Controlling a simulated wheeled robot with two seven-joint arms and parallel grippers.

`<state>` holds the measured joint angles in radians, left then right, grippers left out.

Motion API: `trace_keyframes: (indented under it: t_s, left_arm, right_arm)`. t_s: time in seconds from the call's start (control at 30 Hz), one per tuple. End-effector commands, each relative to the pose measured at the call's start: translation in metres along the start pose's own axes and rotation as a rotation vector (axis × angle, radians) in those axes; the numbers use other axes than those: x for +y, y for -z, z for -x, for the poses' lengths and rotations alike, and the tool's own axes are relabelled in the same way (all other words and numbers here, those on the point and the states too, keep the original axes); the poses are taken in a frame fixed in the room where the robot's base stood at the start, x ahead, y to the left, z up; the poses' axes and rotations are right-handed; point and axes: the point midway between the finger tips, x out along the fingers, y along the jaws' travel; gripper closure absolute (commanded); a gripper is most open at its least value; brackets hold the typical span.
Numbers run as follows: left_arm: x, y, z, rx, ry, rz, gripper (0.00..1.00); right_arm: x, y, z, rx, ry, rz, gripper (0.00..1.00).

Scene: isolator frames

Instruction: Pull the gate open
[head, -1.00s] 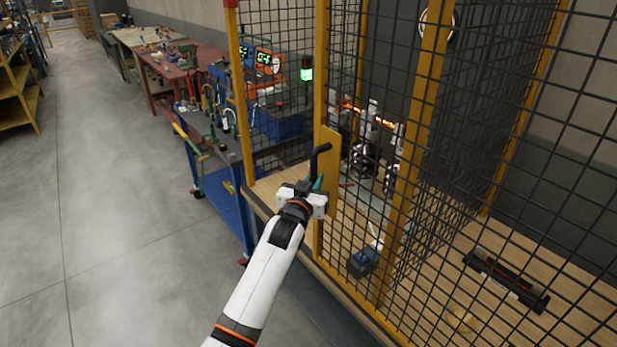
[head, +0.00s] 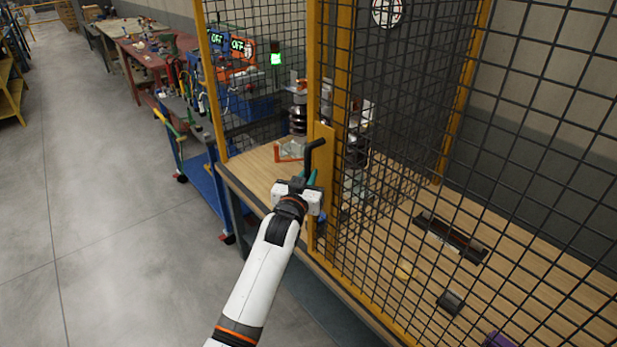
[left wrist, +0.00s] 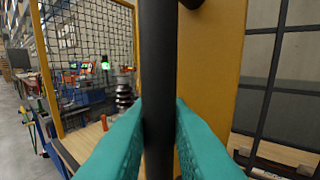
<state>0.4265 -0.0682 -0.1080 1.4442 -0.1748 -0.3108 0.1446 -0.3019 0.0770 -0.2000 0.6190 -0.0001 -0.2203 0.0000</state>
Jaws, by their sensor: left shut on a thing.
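The gate (head: 319,200) is a yellow-framed panel of black wire mesh with a yellow plate that bears a black bar handle (head: 309,152). My left gripper (head: 308,180) is shut on the handle. In the left wrist view the teal fingers (left wrist: 160,130) press on both sides of the upright black bar (left wrist: 159,70), with the yellow plate (left wrist: 212,80) behind it. An opening shows left of the gate's handle edge, with the wooden tabletop inside visible through it. My right gripper is not in view.
Inside the enclosure, a wooden table (head: 400,235) bears a black tray (head: 451,237), an orange-framed item (head: 290,150) and small parts. A blue tool cart (head: 205,175) stands left of the enclosure. The grey floor (head: 100,230) at left is clear.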

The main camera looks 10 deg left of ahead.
Motion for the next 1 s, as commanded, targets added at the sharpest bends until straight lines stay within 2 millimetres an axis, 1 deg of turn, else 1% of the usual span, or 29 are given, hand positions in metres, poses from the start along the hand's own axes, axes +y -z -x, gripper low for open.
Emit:
trace_keyframes:
  t_s: [0.1, 0.2, 0.23, 0.33, 0.37, 0.6, 0.73, 0.87, 1.0]
  left_arm:
    - [-0.001, -0.001, 0.000, -0.004, 0.002, 0.002, 1.00]
    - [-0.001, -0.002, 0.000, -0.005, 0.001, 0.002, 1.00]
    - [-0.001, -0.002, 0.000, -0.005, 0.001, 0.002, 0.82]
    - [0.000, -0.002, 0.000, -0.005, 0.001, 0.002, 0.66]
    - [0.000, -0.001, 0.000, -0.005, 0.001, 0.002, 0.64]
    - [0.000, -0.001, 0.000, -0.003, 0.000, 0.001, 0.64]
    - [0.000, 0.000, 0.005, -0.003, 0.000, 0.001, 0.64]
    - [0.000, 0.001, 0.019, -0.003, 0.000, 0.001, 0.64]
    - [0.000, 0.002, 0.044, -0.003, 0.000, 0.001, 0.64]
  right_arm:
    - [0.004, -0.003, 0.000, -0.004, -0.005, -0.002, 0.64]
    - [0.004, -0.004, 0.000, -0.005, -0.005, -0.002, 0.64]
    - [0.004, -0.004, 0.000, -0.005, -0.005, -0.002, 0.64]
    - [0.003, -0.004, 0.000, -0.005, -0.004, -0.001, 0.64]
    - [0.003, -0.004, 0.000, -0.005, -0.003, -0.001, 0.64]
    - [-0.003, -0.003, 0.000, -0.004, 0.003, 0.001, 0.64]
    - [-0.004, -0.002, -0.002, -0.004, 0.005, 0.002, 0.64]
    - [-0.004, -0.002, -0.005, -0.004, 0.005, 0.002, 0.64]
    - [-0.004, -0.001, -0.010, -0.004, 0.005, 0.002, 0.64]
